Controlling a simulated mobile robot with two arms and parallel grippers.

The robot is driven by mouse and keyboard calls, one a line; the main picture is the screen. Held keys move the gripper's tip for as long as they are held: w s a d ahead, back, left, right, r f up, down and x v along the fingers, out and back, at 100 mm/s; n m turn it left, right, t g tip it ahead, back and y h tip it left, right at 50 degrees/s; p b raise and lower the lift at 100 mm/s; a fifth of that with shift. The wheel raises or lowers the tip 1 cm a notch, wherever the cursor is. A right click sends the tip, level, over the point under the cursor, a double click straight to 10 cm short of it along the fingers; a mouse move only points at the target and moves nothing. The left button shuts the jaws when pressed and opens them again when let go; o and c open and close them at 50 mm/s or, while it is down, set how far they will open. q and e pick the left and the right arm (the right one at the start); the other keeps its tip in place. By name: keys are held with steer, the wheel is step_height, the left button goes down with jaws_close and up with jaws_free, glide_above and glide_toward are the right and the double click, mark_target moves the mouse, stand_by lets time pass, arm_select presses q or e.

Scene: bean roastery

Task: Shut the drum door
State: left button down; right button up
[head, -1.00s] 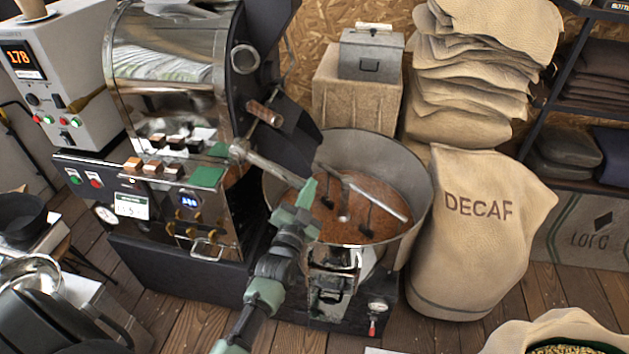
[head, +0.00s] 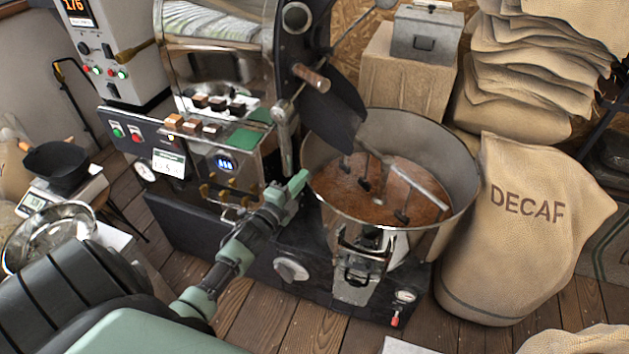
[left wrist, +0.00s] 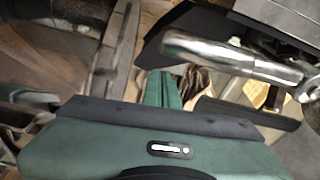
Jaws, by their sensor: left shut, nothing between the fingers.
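The roaster (head: 215,50) has a dark front face with a wood-handled rod (head: 311,78) and a dark chute (head: 332,110) over the cooling bin (head: 458,165). A metal lever (head: 287,145) hangs nearly upright from the front, beside the chute. I cannot tell from the head view how far the drum door stands open. My left gripper (head: 299,182) is shut and empty, close to the lever's lower end; contact is unclear. In the left wrist view a shiny bar (left wrist: 235,55) lies just beyond the green fingers (left wrist: 160,88). My right gripper is not visible.
The cooling bin with brown beans and stirring arms stands right of my left gripper. A DECAF sack (head: 530,225) leans beside it. A scale with a black pan (head: 60,165) and a steel bowl (head: 45,235) are at left. Wooden floor shows in front.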

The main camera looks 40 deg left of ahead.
arm_select(q)
steer(key=shift+s+a+f+m, duration=0.15)
steer(key=shift+a+m, duration=0.2)
steer(key=shift+a, duration=0.3)
steer(key=shift+s+a+f+m, duration=0.15)
steer(key=shift+a+m, duration=0.2)
steer(key=shift+a, duration=0.25)
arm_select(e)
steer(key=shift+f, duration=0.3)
arm_select(q)
steer(key=shift+a+r, duration=0.1)
